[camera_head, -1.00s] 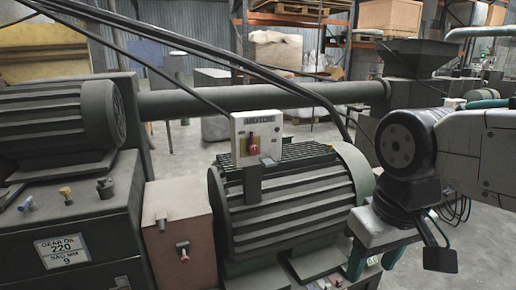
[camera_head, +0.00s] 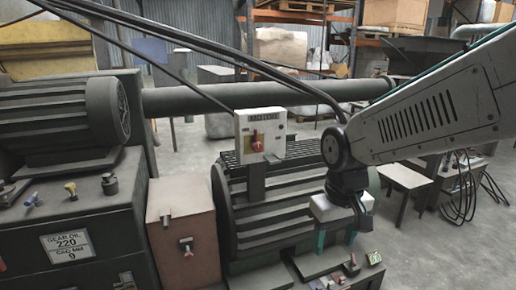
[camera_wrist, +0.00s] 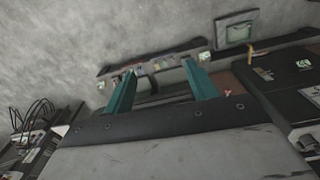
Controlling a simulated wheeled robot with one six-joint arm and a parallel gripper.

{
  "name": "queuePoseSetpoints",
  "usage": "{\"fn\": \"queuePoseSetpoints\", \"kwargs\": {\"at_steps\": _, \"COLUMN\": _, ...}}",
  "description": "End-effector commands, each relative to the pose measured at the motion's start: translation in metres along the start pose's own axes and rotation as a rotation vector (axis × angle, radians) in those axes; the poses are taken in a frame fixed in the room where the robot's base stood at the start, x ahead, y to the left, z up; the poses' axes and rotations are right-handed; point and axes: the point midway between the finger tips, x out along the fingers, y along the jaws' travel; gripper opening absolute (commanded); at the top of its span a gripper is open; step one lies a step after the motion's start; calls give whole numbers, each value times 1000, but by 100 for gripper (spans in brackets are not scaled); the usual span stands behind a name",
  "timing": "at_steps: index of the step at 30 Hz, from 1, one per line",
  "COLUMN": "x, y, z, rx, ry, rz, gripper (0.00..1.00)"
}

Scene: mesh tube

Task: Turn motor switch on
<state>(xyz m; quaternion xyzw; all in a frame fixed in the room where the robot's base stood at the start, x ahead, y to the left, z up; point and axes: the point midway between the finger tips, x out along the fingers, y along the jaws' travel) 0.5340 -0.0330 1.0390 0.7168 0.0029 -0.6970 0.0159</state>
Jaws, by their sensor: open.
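The motor switch box (camera_head: 275,128) is a pale box labelled "MOTORE", standing on a post in front of the ribbed motor (camera_head: 270,210) in the head view. Its red knob (camera_head: 257,142) is on the front face; I cannot tell its exact setting. My gripper (camera_head: 336,240) is lower and to the right of the box, by the motor's right side, apart from the switch. In the wrist view my gripper (camera_wrist: 161,88) shows two teal fingers spread with nothing between them. The switch box is not clearly seen in the wrist view.
A brown box (camera_head: 185,235) with a red-handled switch stands left of the motor. A dark gear oil cabinet (camera_head: 75,215) is farther left. A long pipe (camera_head: 200,98) and black cables run behind and above the switch. A low panel with knobs (camera_head: 350,272) lies below my gripper.

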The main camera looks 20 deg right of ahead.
Motion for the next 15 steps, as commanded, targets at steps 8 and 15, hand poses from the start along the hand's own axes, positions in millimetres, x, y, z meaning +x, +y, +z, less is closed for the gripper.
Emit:
{"fn": "queuePoseSetpoints", "kwargs": {"at_steps": 8, "x": 69, "y": 2, "z": -158, "rx": -65, "ry": 304, "rz": 20, "gripper": 57}}
{"fn": "queuePoseSetpoints", "kwargs": {"at_steps": 15, "x": 107, "y": -5, "z": -301, "rx": -142, "ry": 748, "rz": 40, "gripper": 57}}
